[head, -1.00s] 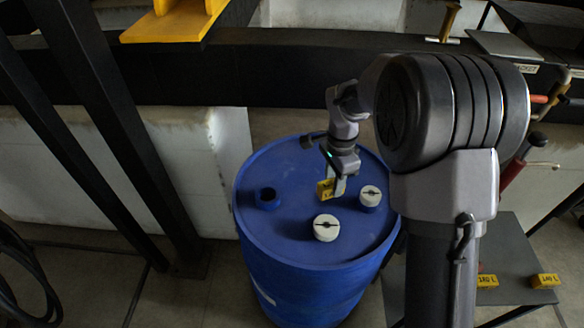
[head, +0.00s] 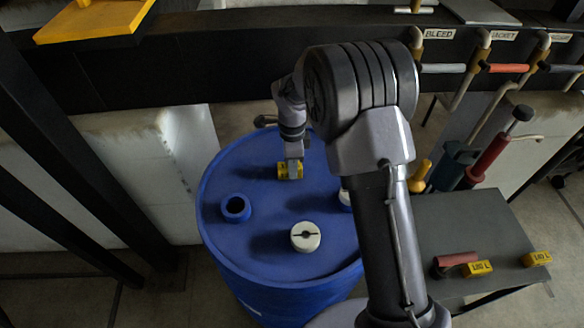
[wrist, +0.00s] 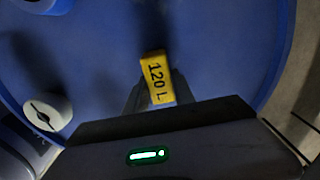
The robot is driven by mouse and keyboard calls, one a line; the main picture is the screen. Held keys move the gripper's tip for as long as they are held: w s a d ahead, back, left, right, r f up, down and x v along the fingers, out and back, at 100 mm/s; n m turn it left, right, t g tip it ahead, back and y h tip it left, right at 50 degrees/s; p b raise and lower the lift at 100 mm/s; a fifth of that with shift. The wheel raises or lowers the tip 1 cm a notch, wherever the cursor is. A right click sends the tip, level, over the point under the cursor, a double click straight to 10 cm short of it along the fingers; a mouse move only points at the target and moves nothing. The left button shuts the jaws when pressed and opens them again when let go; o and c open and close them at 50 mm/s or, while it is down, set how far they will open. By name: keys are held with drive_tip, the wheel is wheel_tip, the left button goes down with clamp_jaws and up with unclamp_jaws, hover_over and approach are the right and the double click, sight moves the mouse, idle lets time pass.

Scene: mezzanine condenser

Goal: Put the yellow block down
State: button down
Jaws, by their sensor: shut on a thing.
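The yellow block (head: 282,171) is between the fingers of my gripper (head: 290,172), over the far part of the blue drum's top (head: 265,195). In the wrist view the block (wrist: 157,77) shows the marking "120 L", and my gripper (wrist: 157,95) is shut on it. I cannot tell whether the block touches the drum top or hangs just above it. A white cap (head: 306,237) and an open blue bung hole (head: 236,208) are nearer on the drum. A second white cap (head: 344,198) is partly hidden by my arm.
A grey table (head: 480,230) at right holds two other yellow blocks (head: 478,268) (head: 537,258) and a red-handled item (head: 457,259). Labelled pipes with handles (head: 505,68) stand behind. A yellow ledge (head: 95,20) is at upper left. The drum top around the block is clear.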

drive_tip(key=c, duration=1.1)
unclamp_jaws()
drive_tip(key=shift+o, duration=0.2)
drive_tip(key=shift+r, duration=0.1)
wheel_tip(320, 180, up, 12)
drive_tip(key=p, duration=0.4)
drive_tip(key=s+d+r+n+t+y, duration=0.1)
drive_tip(key=s+d+r+n, duration=0.1)
drive_tip(key=s+r, duration=0.3)
drive_tip(key=s+d+r+n+t, duration=0.1)
drive_tip(key=s+r+n, duration=0.2)
drive_tip(key=r, duration=0.4)
drive_tip(key=s+d+r+n+t, duration=0.1)
drive_tip(key=s+n, duration=0.3)
drive_tip(key=s, duration=0.6)
drive_tip(key=s+d+r+n+t+y, duration=0.1)
drive_tip(key=s+r+n+t, duration=0.1)
drive_tip(key=s, duration=0.8)
drive_tip(key=r+n, duration=0.1)
drive_tip(key=n, duration=0.1)
drive_tip(key=shift+s+d+n+t, duration=0.2)
drive_tip(key=shift+n+t, duration=0.1)
drive_tip(key=shift+t, duration=0.1)
